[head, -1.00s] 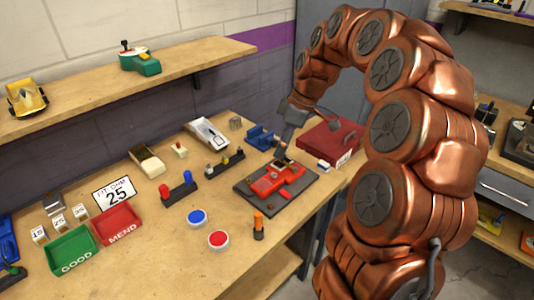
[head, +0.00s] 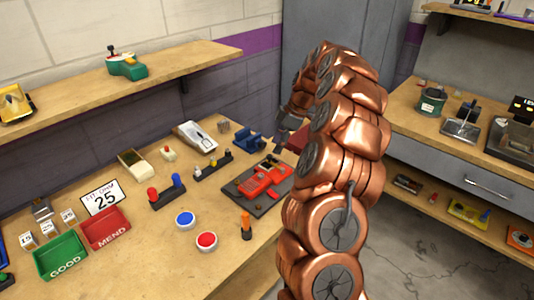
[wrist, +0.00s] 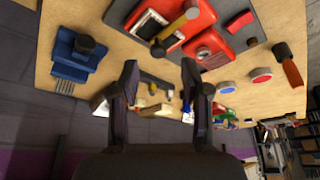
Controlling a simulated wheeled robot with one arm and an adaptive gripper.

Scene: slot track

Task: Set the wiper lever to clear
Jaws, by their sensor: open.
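A red device (head: 264,181) sits on a dark plate (head: 239,203) on the workbench. The wrist view shows this red device (wrist: 198,20) upside down at the top. A brass-coloured lever (wrist: 176,33) lies slantwise across its face, with a dark knob (wrist: 158,48) at one end and a pale round end at the other. I take it for the wiper lever; I cannot read any marking for clear. My gripper (wrist: 159,72) is open and empty, with its fingers apart from the lever. In the head view my arm partly hides the gripper, beyond the red device.
A blue device (head: 249,142) stands just behind the plate. A strip with small posts (head: 213,166), a blue button (head: 185,220), a red button (head: 206,240) and an orange-handled tool (head: 246,226) are nearby. Green (head: 61,257) and red (head: 106,229) trays lie left. A shelf (head: 180,72) overhangs.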

